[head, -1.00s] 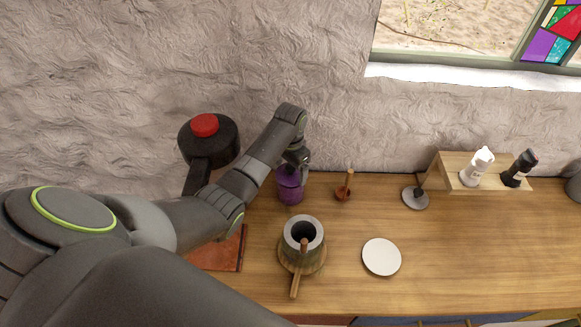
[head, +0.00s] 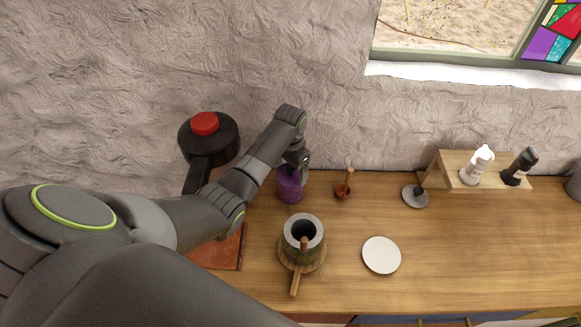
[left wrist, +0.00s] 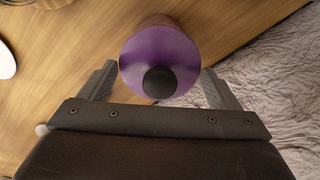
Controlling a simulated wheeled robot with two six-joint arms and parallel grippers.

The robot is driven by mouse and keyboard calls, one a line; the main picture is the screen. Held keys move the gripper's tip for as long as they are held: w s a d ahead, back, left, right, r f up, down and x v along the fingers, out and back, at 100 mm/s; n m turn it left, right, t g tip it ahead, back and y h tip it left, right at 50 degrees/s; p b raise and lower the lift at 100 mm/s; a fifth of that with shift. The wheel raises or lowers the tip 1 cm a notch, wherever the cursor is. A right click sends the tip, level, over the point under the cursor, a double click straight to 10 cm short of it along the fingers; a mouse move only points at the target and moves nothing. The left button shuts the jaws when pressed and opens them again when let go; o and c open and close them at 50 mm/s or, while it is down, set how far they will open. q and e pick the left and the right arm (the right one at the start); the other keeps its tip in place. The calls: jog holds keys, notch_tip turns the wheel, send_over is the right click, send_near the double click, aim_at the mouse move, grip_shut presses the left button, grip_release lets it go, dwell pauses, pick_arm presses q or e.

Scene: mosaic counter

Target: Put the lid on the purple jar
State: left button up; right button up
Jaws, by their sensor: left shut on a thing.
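The purple jar (head: 290,187) stands on the wooden counter near the wall, below my left gripper (head: 300,163) in the head view. In the left wrist view, a round purple lid (left wrist: 184,58) with a black knob lies between the fingers of my left gripper (left wrist: 157,82). The gripper is shut on the lid. The lid is over the jar and hides most of it in the left wrist view. I cannot tell whether the lid rests fully on the rim. My right gripper is not in view.
A grey mortar (head: 304,226) with a wooden handle stands in front of the jar. A small wooden-handled item (head: 343,190) is to the right. A white plate (head: 381,255), a wooden rack (head: 450,172) and a brown board (head: 222,255) are also on the counter.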

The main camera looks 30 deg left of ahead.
pick_arm(q)
jog(key=o, duration=0.9)
jog(key=shift+c, duration=0.2)
jog(key=shift+r, duration=3.45)
